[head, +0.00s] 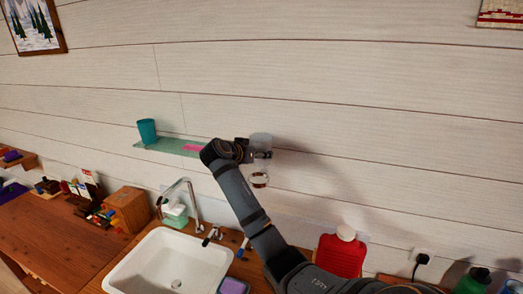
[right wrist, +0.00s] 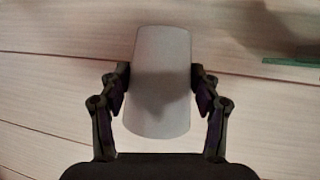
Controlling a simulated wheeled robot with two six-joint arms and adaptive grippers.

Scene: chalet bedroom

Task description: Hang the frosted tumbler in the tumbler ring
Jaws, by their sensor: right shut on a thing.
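The frosted tumbler (head: 261,141) is pale and translucent. My right gripper (head: 257,154) is shut on it and holds it up near the wall. In the right wrist view the tumbler (right wrist: 160,85) sits between the two fingers of the gripper (right wrist: 160,76), a finger touching each side. The tumbler ring (head: 260,180) is a small metal ring at the wall, just below the tumbler in the head view. The tumbler appears above the ring and apart from it; the depth between them is hard to tell. The ring does not show in the wrist view. My left gripper is not in view.
A glass shelf (head: 165,147) with a teal cup (head: 147,131) and a pink item (head: 194,148) is left of my gripper. Below are a white sink (head: 165,262), a tap (head: 188,190) and a red bottle (head: 340,256). The wall to the right is clear.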

